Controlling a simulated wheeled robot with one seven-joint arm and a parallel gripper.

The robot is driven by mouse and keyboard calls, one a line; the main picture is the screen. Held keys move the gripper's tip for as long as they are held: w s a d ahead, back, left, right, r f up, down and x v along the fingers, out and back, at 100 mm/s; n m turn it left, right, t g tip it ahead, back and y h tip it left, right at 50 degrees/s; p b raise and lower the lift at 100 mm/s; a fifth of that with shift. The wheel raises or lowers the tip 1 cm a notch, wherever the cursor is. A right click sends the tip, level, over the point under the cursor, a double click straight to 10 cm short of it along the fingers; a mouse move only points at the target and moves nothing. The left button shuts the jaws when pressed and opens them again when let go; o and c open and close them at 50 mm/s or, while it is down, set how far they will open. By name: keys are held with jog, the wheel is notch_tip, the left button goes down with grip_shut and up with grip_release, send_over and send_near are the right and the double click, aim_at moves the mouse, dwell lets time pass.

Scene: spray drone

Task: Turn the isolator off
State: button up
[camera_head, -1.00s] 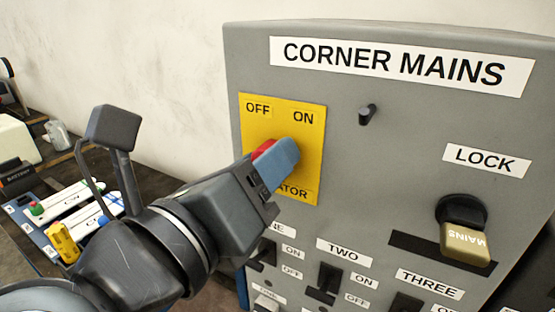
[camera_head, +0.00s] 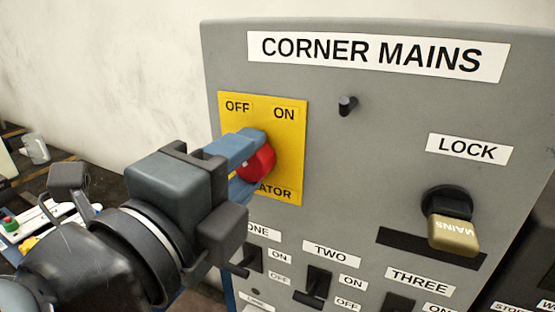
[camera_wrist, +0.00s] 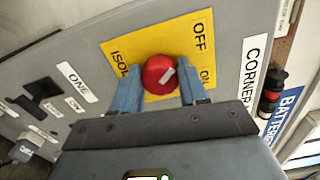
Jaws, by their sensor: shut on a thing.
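The isolator is a round red knob (camera_head: 258,163) on a yellow plate (camera_head: 291,150) with OFF at upper left and ON at upper right. My gripper (camera_head: 250,162) is shut on the knob, one blue finger above it and one below in the head view. In the wrist view the knob (camera_wrist: 158,75) sits between both fingers (camera_wrist: 158,90), with a short white mark on its face. The mark points toward the label side of the plate; its exact setting is hard to tell. The lower part of the plate is partly hidden by my gripper.
The grey CORNER MAINS panel (camera_head: 400,110) has a small black peg (camera_head: 347,105), a brass MAINS key (camera_head: 455,233) under LOCK, and switches (camera_head: 313,287) close below my gripper. A cluttered bench (camera_head: 65,165) lies at left.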

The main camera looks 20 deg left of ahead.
jog(key=shift+n, duration=0.5)
jog(key=shift+f, duration=0.1)
jog(key=o, duration=1.1)
jog(key=shift+c, duration=0.2)
